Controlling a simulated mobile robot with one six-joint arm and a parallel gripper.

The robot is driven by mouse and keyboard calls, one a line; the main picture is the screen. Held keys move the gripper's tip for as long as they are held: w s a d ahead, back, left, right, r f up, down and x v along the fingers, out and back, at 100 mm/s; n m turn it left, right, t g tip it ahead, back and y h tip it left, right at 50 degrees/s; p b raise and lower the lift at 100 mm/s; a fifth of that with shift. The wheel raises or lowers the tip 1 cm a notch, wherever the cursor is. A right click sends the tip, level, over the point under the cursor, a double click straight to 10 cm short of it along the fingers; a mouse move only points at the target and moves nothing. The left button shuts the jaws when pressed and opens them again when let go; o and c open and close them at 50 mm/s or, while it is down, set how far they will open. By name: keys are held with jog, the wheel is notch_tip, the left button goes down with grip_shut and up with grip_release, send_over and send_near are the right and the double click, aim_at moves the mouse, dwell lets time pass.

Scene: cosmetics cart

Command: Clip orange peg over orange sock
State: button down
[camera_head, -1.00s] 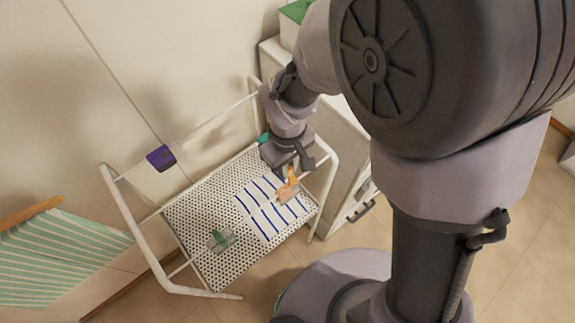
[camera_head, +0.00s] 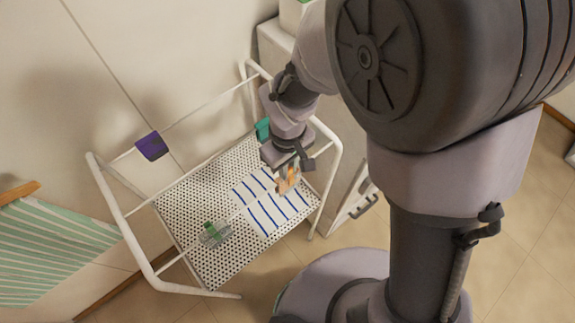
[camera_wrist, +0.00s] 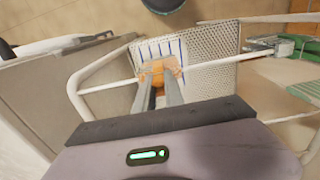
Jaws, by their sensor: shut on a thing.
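The orange sock (camera_head: 283,187) shows as a small tan-orange cloth at the cart's front rail, just below my gripper (camera_head: 290,167). In the wrist view my two grey fingers (camera_wrist: 158,92) reach to an orange piece (camera_wrist: 157,68) at the white rail. They are shut on the orange peg, which blends with the sock, so the two are hard to separate. The peg's tips are at the rail, but I cannot tell whether they straddle the sock.
The white cart frame (camera_head: 131,232) surrounds a perforated shelf (camera_head: 190,196) with a blue-striped cloth (camera_head: 262,217). A purple cloth (camera_head: 152,146) hangs on the back rail; a teal item (camera_head: 263,129) is behind my wrist.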

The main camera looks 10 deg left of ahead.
jog(key=c, duration=1.3)
grip_release()
jog(key=shift+c, duration=0.2)
notch_tip(320, 180, up, 17)
jog(key=p, duration=0.2)
jog(key=s+d+f+m+t+y+b, duration=0.1)
jog(key=s+d+f+m+t+b, duration=0.2)
jog(key=d+f+m+b, duration=0.4)
jog(key=s+d+f+m+t+y+b, duration=0.1)
jog(key=s+d+f+m+b, duration=0.3)
jog(key=f+b, duration=1.1)
jog(key=d+m+t+b, duration=0.1)
jog(key=d+m+b, duration=0.2)
jog(key=d+b, duration=0.2)
jog(key=shift+t+b, duration=0.4)
jog(key=shift+b, duration=0.95)
jog(key=shift+d+f, duration=0.1)
jog(key=shift+f, duration=0.05)
